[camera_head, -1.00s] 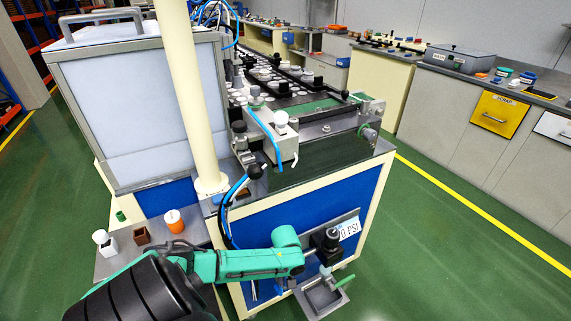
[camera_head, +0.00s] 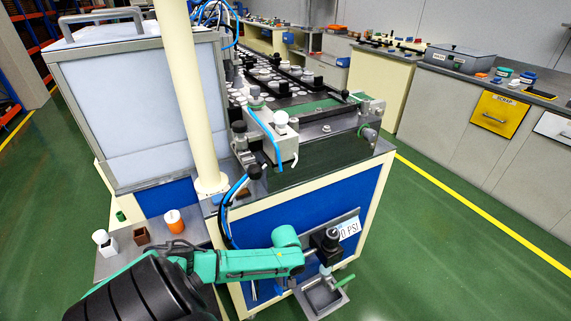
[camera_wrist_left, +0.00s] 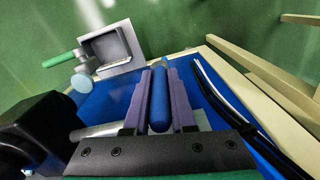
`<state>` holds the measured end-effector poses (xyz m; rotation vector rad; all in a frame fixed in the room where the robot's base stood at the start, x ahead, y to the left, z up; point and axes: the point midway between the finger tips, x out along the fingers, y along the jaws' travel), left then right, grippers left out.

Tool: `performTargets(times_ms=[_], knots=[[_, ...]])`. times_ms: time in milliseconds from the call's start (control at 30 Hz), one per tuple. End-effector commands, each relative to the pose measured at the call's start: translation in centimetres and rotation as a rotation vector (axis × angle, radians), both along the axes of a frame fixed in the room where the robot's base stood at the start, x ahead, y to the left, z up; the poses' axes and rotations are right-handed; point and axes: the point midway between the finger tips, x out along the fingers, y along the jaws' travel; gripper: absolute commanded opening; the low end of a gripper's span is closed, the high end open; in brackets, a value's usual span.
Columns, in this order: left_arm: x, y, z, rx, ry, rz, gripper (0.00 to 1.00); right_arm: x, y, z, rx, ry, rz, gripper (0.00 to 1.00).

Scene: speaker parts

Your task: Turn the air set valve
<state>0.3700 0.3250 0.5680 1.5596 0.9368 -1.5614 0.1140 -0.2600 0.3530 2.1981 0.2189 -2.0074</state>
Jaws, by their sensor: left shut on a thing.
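The air set valve's blue handle (camera_wrist_left: 159,104) shows in the left wrist view as a rounded bar. My left gripper (camera_wrist_left: 160,82) is shut on it, with one purple finger along each side. A silver pipe (camera_wrist_left: 100,131) and a large black body (camera_wrist_left: 30,132) lie to the left of the fingers. In the head view my green left arm reaches from the left to the front of the blue cabinet. Its end covers most of the handle and fingers there. A black fitting (camera_head: 325,241) stands beside it. My right gripper is not in view.
A "0 PSI" sign (camera_head: 349,229) is on the cabinet front. Below is a grey tray (camera_head: 313,304) with a green-handled part (camera_head: 346,281) beside it. A side shelf (camera_head: 122,262) holds small parts. Green floor is free to the right.

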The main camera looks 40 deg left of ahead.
Motion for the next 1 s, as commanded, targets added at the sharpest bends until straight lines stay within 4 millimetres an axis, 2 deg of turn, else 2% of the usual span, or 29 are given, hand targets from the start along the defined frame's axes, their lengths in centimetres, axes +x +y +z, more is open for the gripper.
performTargets(times_ms=[267,400,700,800,1000], knots=[[0.3,0.0,0.1,0.009,0.023,0.005,0.00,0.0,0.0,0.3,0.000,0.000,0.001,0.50],[0.9,-0.2,0.0,0.037,0.123,0.006,0.00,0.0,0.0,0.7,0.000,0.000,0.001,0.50],[2.3,-0.6,-1.3,0.127,0.417,0.002,0.00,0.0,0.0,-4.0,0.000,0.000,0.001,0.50],[2.3,-0.6,-1.0,0.141,0.461,0.001,0.00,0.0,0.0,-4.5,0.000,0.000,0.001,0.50],[2.2,-0.6,-0.5,0.146,0.476,0.000,0.00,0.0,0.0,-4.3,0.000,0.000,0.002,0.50]])
